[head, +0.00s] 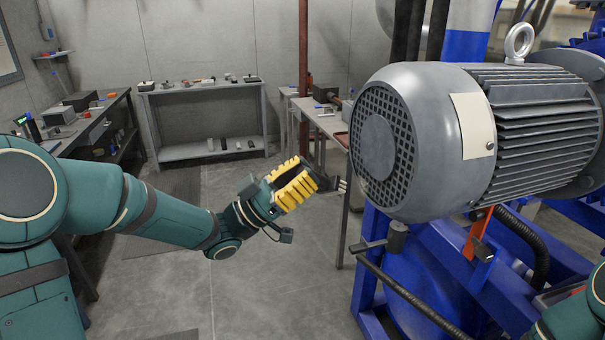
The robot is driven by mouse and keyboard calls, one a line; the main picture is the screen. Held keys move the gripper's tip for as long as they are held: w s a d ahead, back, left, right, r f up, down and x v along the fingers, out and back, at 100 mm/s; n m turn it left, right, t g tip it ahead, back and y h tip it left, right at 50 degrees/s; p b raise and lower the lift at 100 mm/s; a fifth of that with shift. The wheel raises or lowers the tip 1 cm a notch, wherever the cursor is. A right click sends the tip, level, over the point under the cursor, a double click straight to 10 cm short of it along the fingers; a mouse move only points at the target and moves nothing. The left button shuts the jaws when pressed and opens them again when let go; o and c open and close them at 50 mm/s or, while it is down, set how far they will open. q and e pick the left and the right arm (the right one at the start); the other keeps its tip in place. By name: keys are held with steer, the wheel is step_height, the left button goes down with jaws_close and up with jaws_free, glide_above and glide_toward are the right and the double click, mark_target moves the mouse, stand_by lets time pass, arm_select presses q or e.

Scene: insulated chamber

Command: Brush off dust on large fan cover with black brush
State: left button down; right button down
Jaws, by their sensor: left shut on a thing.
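The large fan cover (379,146) is the grey perforated round end of a big motor, at the right of the head view. It faces left, towards my left arm. My left gripper (313,176), with yellow ribbed parts, is just left of the cover. It is shut on a black brush (329,184), whose bristle end points right towards the cover's lower left edge. A small gap seems to lie between bristles and cover. Dust on the cover is hard to make out. Only a piece of my right arm shows at the lower right corner; its gripper is out of view.
The finned motor body (532,105) stands on a blue frame (366,270) with a dark rod jutting left below. A narrow table (325,122) stands behind the brush. A shelf (205,90) and a workbench (96,126) line the walls. The floor in front is clear.

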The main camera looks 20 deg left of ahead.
mark_target(321, 184)
arm_select(q)
steer(key=shift+w+d, duration=0.55)
steer(key=shift+d, duration=0.3)
stand_by(0.3)
steer(key=shift+s+d, duration=0.55)
steer(key=shift+s, duration=0.35)
steer(key=shift+s+d, duration=0.5)
steer(key=shift+s, duration=0.35)
steer(key=shift+w+a, duration=0.55)
steer(key=shift+w, duration=0.35)
steer(key=shift+w+a, duration=0.55)
steer(key=shift+w, duration=0.3)
steer(key=s+a, duration=0.3)
steer(key=a, duration=0.2)
steer(key=shift+s, duration=0.2)
